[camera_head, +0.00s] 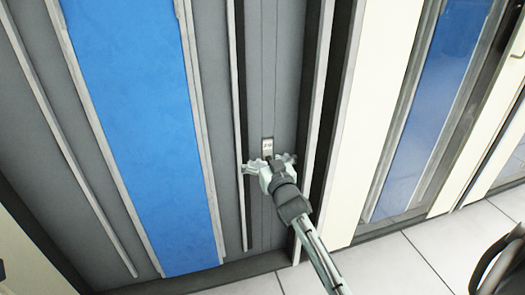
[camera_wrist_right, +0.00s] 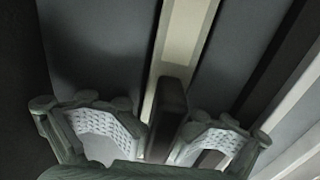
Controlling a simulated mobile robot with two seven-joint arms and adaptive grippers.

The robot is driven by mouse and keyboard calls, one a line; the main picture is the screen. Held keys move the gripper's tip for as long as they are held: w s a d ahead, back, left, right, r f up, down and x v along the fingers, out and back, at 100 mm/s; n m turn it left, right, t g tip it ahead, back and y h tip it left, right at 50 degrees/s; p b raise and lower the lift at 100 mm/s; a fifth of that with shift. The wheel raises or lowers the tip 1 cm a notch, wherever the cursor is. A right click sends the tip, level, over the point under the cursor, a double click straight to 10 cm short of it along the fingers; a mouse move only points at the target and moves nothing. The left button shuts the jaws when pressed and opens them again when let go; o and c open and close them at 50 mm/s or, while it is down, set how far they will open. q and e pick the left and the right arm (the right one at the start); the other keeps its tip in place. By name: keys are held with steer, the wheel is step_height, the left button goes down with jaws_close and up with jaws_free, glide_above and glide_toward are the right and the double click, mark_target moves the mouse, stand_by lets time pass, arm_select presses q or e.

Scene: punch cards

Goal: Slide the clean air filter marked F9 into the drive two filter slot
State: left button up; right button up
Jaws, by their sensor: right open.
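My right gripper (camera_head: 268,163) is in front of a tall grey cabinet panel, its fingers spread open just below a small pale label (camera_head: 267,146). The label's mark is too small to read with certainty. In the right wrist view, a dark upright block (camera_wrist_right: 168,105) stands between the open fingers of the gripper (camera_wrist_right: 160,128), in front of a pale vertical strip (camera_wrist_right: 187,40). I see no clear contact between fingers and block. I cannot tell whether the block belongs to the F9 filter. The drive two filter slot is not identifiable. My left gripper is not in view.
A wide blue panel (camera_head: 140,120) with pale rails is left of the gripper. Dark vertical rails (camera_head: 320,110) and a cream panel (camera_head: 375,90) stand to its right, then another blue panel (camera_head: 420,110). Tiled floor (camera_head: 400,262) lies below. A dark curved object (camera_head: 500,262) is lower right.

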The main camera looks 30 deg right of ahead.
steer(key=shift+o, duration=0.3)
steer(key=shift+s+f, duration=0.15)
steer(key=shift+s, duration=0.05)
steer(key=shift+s+a, duration=0.1)
steer(key=shift+s, duration=0.25)
steer(key=v, duration=1.1)
